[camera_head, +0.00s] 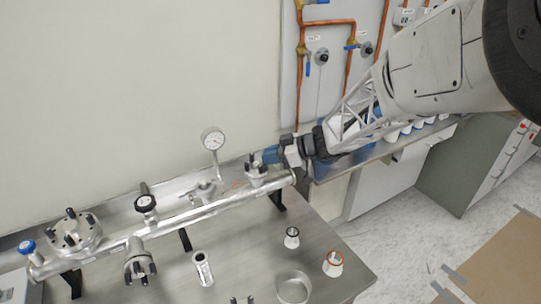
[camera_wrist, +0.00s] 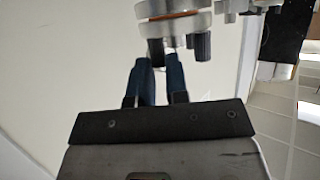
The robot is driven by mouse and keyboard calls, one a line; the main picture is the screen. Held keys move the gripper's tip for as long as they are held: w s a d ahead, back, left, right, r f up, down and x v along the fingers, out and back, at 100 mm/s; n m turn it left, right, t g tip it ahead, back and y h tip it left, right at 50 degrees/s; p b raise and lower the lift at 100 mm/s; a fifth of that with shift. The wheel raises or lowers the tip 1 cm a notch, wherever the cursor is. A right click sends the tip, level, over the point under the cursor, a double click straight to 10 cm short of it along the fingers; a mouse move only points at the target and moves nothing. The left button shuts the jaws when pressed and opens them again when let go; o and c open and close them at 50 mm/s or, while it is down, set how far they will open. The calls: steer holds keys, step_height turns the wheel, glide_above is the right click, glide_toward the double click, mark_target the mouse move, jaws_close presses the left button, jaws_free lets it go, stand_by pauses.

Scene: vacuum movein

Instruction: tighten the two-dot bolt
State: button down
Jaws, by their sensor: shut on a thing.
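My gripper (camera_head: 262,157) is at the flange (camera_head: 256,174) at the right end of the steel pipe assembly. In the wrist view its two blue fingers (camera_wrist: 160,62) are close together around a dark bolt (camera_wrist: 156,48) under the flange disc (camera_wrist: 172,28). They are shut on this bolt, which is partly hidden by the fingertips. Another dark bolt (camera_wrist: 202,46) on the same flange stands to the right, outside the fingers. Dot marks are too small to see on either bolt, so I cannot tell which is the two-dot one.
The pipe assembly (camera_head: 168,220) runs along the steel table (camera_head: 335,245). A round gauge (camera_head: 213,139) rises left of the gripper. A larger bolted flange (camera_head: 75,235) is at the left. Small fittings (camera_head: 292,238) and a ring (camera_head: 293,287) lie on the table's front part.

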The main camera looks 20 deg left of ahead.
steer(key=shift+s+m+t, duration=0.15)
steer(key=shift+m+t, duration=0.9)
steer(key=shift+t, duration=0.2)
steer(key=shift+s+m+t, duration=0.15)
steer(key=shift+m+t, duration=0.9)
steer(key=shift+t, duration=0.2)
steer(key=c, duration=1.1)
jaws_free()
steer(key=shift+w+n+g, duration=0.15)
steer(key=shift+n+g, duration=0.45)
steer(key=shift+w+n+g, duration=0.15)
steer(key=shift+n+g, duration=1)
steer(key=shift+g, duration=0.3)
steer(key=shift+w+n+g, duration=0.15)
steer(key=shift+n+g, duration=1)
steer(key=shift+g, duration=0.3)
steer(key=v, duration=0.7)
steer(key=shift+d+r, duration=0.2)
steer(key=shift+d, duration=0.05)
